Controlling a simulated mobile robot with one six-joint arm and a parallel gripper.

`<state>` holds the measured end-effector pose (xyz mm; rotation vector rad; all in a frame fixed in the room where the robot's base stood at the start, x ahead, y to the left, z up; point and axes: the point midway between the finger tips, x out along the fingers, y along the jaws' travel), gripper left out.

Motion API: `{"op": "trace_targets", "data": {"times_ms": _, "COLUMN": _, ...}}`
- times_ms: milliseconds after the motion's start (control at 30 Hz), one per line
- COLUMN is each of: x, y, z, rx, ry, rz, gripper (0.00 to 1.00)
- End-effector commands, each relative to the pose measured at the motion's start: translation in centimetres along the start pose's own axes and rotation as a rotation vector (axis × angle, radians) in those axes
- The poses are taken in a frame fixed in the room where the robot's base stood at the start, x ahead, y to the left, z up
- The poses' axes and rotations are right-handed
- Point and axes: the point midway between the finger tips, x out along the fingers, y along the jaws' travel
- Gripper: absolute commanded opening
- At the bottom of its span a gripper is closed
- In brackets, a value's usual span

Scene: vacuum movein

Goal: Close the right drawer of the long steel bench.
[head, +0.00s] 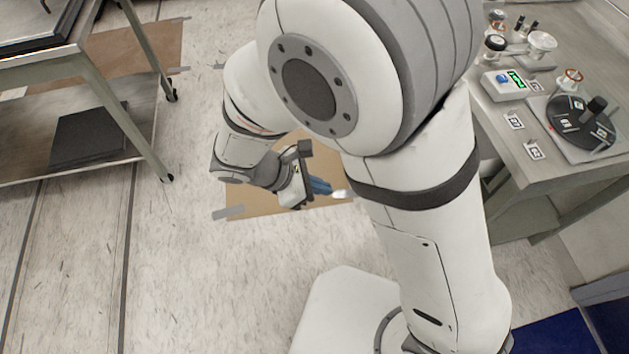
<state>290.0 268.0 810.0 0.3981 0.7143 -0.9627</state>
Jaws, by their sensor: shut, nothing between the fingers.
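My gripper (326,188) is in the middle of the head view, low over a brown sheet on the floor. Its fingers are together, with nothing held between them. A steel bench (545,172) stands at the right, cut off by the picture edge. I cannot tell for certain that it is the long steel bench. No drawer can be made out on it; my arm covers part of its near side. My gripper is well to the left of this bench and touches nothing that I can see.
The bench top holds a dark round rotor plate (580,122), a small box with a green display (503,86) and several small containers. A wheeled steel cart (105,95) stands at the left, a dark panel on its lower shelf. The brown sheet (250,204) is taped down; pale floor around it is clear.

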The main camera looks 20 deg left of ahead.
Motion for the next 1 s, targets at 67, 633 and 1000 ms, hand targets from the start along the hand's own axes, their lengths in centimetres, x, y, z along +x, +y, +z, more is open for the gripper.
{"op": "trace_targets", "data": {"times_ms": 67, "x": 2.1, "y": -0.1, "z": 0.0, "rx": -0.001, "ry": -0.003, "rz": -0.006, "gripper": 0.0}}
{"op": "trace_targets", "data": {"times_ms": 633, "x": 8.3, "y": -0.1, "z": 2.8, "rx": 0.002, "ry": 0.0, "rz": -0.002, "gripper": 0.0}}
{"op": "trace_targets", "data": {"times_ms": 1000, "x": 8.2, "y": 0.1, "z": 2.8, "rx": 0.002, "ry": 0.001, "rz": -0.002, "gripper": 0.0}}
